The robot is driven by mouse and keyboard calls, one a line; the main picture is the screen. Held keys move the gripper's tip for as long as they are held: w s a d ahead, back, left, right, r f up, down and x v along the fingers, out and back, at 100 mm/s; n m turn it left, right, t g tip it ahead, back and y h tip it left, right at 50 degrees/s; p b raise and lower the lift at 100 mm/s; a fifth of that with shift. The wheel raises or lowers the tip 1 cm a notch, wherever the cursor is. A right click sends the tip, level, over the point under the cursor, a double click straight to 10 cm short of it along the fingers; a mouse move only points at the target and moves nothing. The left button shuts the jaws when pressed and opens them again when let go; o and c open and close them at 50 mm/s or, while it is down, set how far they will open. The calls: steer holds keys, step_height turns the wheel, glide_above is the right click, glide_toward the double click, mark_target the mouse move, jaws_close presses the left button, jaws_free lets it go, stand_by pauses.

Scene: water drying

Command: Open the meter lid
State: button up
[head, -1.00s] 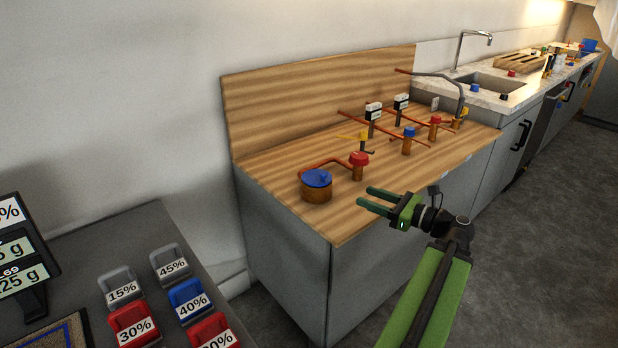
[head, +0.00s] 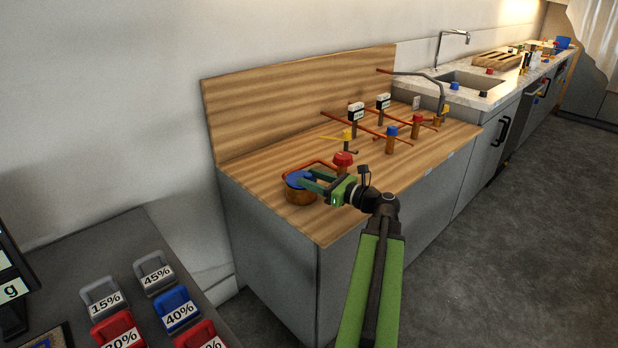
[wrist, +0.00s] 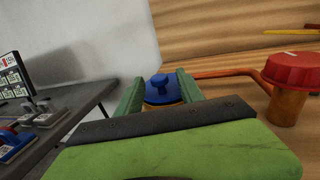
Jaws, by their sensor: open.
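The meter is a round copper-brown body (head: 301,195) near the front left corner of the wooden counter, with a blue lid (head: 298,179) on top. The lid looks closed. My gripper (head: 308,181) is open, with its green fingers reaching left to the lid. In the wrist view, the blue lid (wrist: 160,90) with its raised knob shows between the two open fingers (wrist: 158,88). I cannot tell whether the fingers touch it. My gripper hides part of the meter's right side.
A red-capped copper fitting (head: 343,160) stands close behind my gripper; it also shows at right in the wrist view (wrist: 292,75). Several pipes, valves and a blue cap (head: 391,132) stand farther right. Weights (head: 175,306) lie on the grey table at left. The counter's front edge is clear.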

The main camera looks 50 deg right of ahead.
steer(key=shift+w+a, duration=0.1)
steer(key=shift+w, duration=0.6)
jaws_close()
stand_by(0.9)
steer(key=shift+s, duration=0.1)
